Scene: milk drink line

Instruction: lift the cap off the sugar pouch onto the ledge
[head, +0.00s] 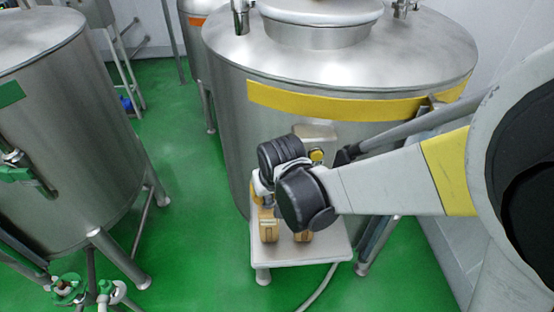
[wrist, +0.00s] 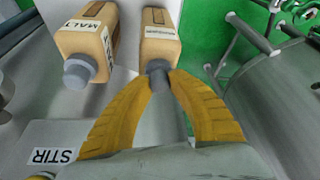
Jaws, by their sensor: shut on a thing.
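My gripper (wrist: 160,72) has its two yellow fingers closed around the grey cap (wrist: 157,66) of the right-hand tan pouch in the wrist view. This pouch (wrist: 160,45) has a white label too small to read, so I cannot tell its name from the picture. The cap appears to be at the pouch's mouth; I cannot tell whether it is loose. In the head view, my arm hides most of the gripper and the cap.
A second tan pouch, labelled MALT (wrist: 88,45), with a grey cap, stands close at the left. Both pouches are on a small white table (head: 315,250) before the large steel tank (head: 345,95). A yellow button (head: 317,155) and a STIR label (wrist: 52,145) are nearby.

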